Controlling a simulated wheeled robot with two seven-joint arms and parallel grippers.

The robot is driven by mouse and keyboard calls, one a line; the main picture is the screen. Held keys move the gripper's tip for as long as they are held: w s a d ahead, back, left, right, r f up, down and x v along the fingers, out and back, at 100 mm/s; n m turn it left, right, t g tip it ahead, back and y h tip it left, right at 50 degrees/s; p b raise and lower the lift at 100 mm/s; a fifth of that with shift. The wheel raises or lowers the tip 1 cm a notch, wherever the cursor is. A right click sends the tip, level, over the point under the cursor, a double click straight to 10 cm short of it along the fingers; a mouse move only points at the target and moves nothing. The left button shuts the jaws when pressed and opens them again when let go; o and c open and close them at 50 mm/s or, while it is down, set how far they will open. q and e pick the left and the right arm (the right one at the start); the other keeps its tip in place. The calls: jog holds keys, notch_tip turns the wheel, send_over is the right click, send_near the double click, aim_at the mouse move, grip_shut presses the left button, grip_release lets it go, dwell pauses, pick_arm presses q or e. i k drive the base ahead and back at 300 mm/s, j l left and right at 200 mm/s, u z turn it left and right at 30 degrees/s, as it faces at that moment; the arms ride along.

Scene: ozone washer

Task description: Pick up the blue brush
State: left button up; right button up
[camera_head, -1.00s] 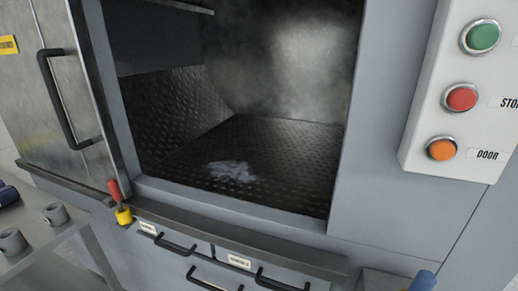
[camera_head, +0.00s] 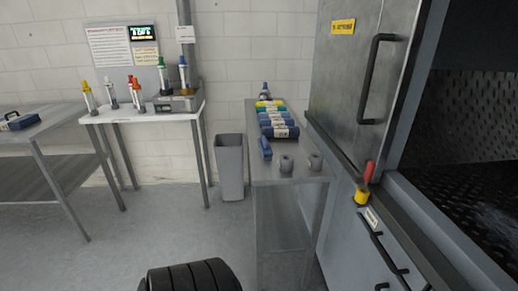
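A small blue object (camera_head: 265,147) lies at the left edge of the narrow steel table (camera_head: 290,176). It is long and slim and may be the blue brush, but it is too small to be sure. Another blue item with a dark handle (camera_head: 20,121) lies on the steel table at the far left; I cannot tell what it is. Neither of my grippers is in view.
A grey bin (camera_head: 230,167) stands left of the table. The washer (camera_head: 366,75) is at right. Floor at left is clear.

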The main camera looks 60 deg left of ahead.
aim_at(267, 152)
jog(key=u, duration=2)
